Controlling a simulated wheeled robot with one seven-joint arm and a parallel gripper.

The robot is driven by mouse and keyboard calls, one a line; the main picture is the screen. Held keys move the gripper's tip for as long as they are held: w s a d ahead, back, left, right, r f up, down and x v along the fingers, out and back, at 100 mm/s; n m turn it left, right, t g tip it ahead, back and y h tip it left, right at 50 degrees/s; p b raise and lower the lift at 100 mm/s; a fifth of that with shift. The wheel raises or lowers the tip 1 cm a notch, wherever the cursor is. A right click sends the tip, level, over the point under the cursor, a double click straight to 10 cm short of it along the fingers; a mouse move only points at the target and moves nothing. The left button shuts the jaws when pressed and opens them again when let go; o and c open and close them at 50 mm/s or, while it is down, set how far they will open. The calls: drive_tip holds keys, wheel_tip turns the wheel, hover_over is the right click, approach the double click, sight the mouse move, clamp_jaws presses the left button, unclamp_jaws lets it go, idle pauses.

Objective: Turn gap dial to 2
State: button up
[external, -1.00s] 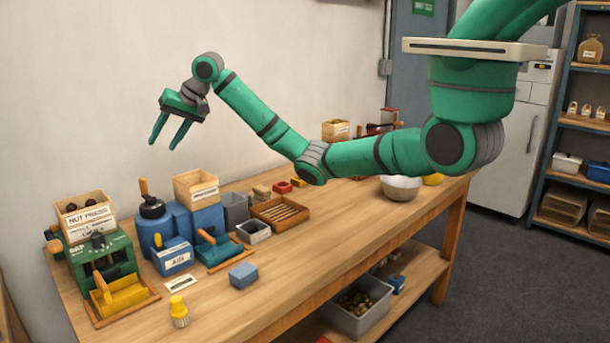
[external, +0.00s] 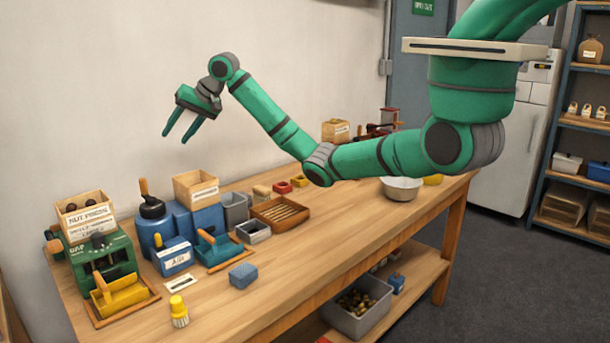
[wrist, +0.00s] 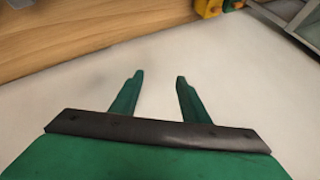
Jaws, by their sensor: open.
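My gripper (external: 184,133) is open and empty, high above the back left of the workbench, with its fingers pointing down. It also shows in the wrist view (wrist: 158,76), with the two fingers apart and nothing between them. The green nut press (external: 100,255) stands at the bench's left end, with a wooden box of nuts (external: 86,212) on top. A dark knob (external: 98,240) shows on its upper front; I cannot tell whether this is the gap dial. No dial numbers are readable. The gripper is well apart from the press, up and to its right.
A blue machine (external: 152,215) with a dark top and upright handle stands right of the press. A blue block (external: 243,275) and a yellow-capped jar (external: 179,311) sit near the front. A wooden tray (external: 279,212) lies mid-bench. The right front bench is mostly clear.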

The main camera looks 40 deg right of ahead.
drive_tip(key=a+r+t, duration=0.2)
drive_tip(key=a+r, duration=0.5)
drive_tip(key=a, duration=0.2)
drive_tip(key=n+g+h, duration=0.3)
drive_tip(key=g+h, duration=0.1)
drive_tip(key=h, duration=0.1)
hover_over(97, 234)
drive_tip(key=s, duration=0.5)
wheel_tip(97, 234, down, 11)
drive_tip(key=x, duration=1)
drive_tip(key=shift+w+a, duration=0.15)
drive_tip(key=shift+a, duration=0.1)
drive_tip(key=c, duration=1)
